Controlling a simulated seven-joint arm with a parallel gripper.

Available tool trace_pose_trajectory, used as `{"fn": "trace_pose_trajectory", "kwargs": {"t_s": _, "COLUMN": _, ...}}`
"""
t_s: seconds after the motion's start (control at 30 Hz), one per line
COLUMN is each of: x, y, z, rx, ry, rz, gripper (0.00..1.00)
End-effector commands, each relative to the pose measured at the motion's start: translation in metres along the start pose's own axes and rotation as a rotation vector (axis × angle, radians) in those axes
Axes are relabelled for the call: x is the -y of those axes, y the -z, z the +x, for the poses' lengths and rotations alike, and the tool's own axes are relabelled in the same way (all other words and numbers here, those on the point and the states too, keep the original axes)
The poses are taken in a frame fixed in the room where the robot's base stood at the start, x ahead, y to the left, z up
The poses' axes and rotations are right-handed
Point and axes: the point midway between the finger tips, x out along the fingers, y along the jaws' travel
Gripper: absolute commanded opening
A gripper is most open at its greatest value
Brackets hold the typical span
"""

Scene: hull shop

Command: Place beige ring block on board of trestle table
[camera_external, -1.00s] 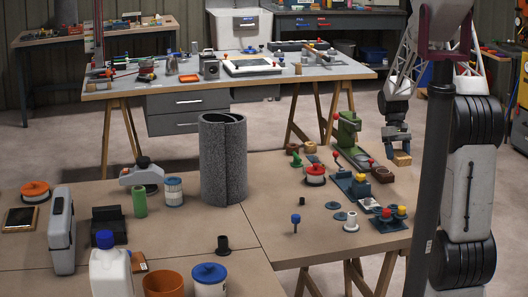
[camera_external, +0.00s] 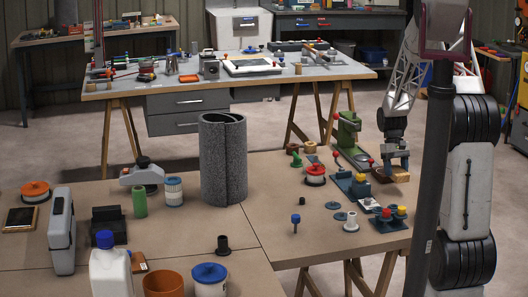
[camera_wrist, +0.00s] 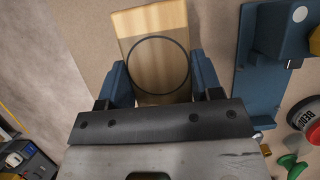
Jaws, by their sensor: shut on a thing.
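The beige ring block (camera_wrist: 157,55) is a pale wooden block with a dark circle on its face, between my blue fingers in the wrist view. My gripper (camera_wrist: 160,85) is shut on it. In the external view my gripper (camera_external: 394,168) is low at the right edge of the near table, with the block (camera_external: 402,175) under it. I cannot tell whether the block touches the board. The brown board (camera_external: 300,232) of the near trestle table shows in front; it also shows beside the block in the wrist view (camera_wrist: 218,22).
A blue fixture (camera_wrist: 258,70) stands close to the right of my gripper in the wrist view. A green-and-red clamp tool (camera_external: 347,135), a red-topped tin (camera_external: 315,172) and several small parts stand nearby. The floor (camera_wrist: 50,60) lies left of the board edge.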

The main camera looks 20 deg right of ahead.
Motion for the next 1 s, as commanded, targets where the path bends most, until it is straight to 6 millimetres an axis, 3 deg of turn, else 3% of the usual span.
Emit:
{"fn": "trace_pose_trajectory", "kwargs": {"t_s": 0.13, "x": 0.000, "y": 0.004, "z": 0.011, "rx": 0.001, "ry": 0.000, "rz": 0.000, "gripper": 0.34}}
{"fn": "trace_pose_trajectory", "kwargs": {"t_s": 0.57, "x": 0.000, "y": 0.006, "z": 0.016, "rx": 0.001, "ry": 0.000, "rz": 0.000, "gripper": 0.34}}
{"fn": "trace_pose_trajectory", "kwargs": {"t_s": 0.83, "x": 0.000, "y": 0.017, "z": 0.041, "rx": 0.002, "ry": 0.000, "rz": 0.000, "gripper": 0.34}}
{"fn": "trace_pose_trajectory", "kwargs": {"t_s": 1.0, "x": 0.000, "y": 0.019, "z": 0.047, "rx": 0.001, "ry": 0.000, "rz": 0.000, "gripper": 0.34}}
